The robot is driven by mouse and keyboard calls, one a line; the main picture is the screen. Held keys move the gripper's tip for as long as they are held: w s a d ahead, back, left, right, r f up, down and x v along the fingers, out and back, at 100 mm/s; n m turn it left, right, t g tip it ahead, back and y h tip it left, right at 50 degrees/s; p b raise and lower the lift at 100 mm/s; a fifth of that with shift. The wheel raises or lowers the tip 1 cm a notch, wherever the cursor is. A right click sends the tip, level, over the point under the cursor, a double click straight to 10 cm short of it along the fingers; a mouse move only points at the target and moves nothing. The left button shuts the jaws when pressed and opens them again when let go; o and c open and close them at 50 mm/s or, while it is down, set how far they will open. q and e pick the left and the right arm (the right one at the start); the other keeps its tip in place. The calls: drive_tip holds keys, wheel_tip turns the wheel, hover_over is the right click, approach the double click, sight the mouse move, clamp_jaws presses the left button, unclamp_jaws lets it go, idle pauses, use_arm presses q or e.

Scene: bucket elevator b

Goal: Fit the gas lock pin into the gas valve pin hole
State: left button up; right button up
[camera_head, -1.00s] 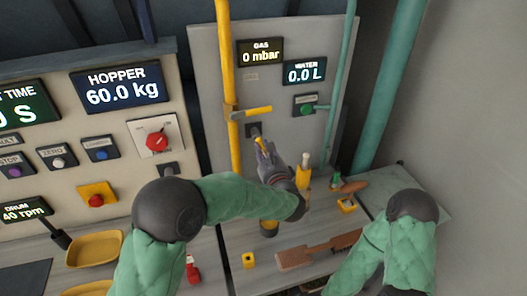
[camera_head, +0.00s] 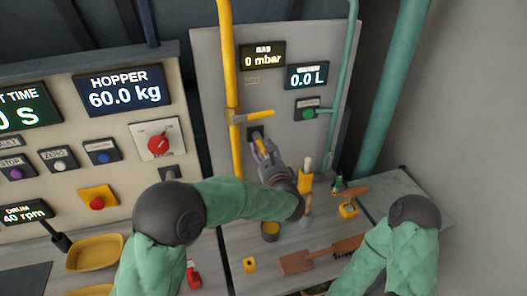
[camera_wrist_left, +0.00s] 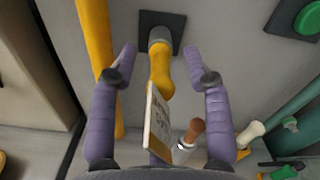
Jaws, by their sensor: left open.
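The gas lock pin (camera_wrist_left: 160,72) is a yellow handle with a grey collar and a hanging paper tag (camera_wrist_left: 157,125). Its collar end meets the dark square plate (camera_wrist_left: 176,27) on the grey panel, where the pin hole is; the hole itself is hidden, so depth cannot be told. In the head view the pin (camera_head: 261,144) and plate (camera_head: 255,132) sit below the yellow valve lever (camera_head: 253,116). My left gripper (camera_head: 264,150) is at the pin. In the left wrist view its purple fingers (camera_wrist_left: 160,60) are open, one on each side of the pin, with gaps. My right gripper does not show.
A yellow gas pipe (camera_head: 229,90) runs close left of the plate. A green button box (camera_head: 309,113) is to the right. Below, the bench holds a brown wooden tool (camera_head: 297,263), a yellow tin (camera_head: 270,232) and several small items.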

use_arm(q)
drive_tip(key=v, duration=1.2)
drive_tip(key=shift+r, duration=0.1)
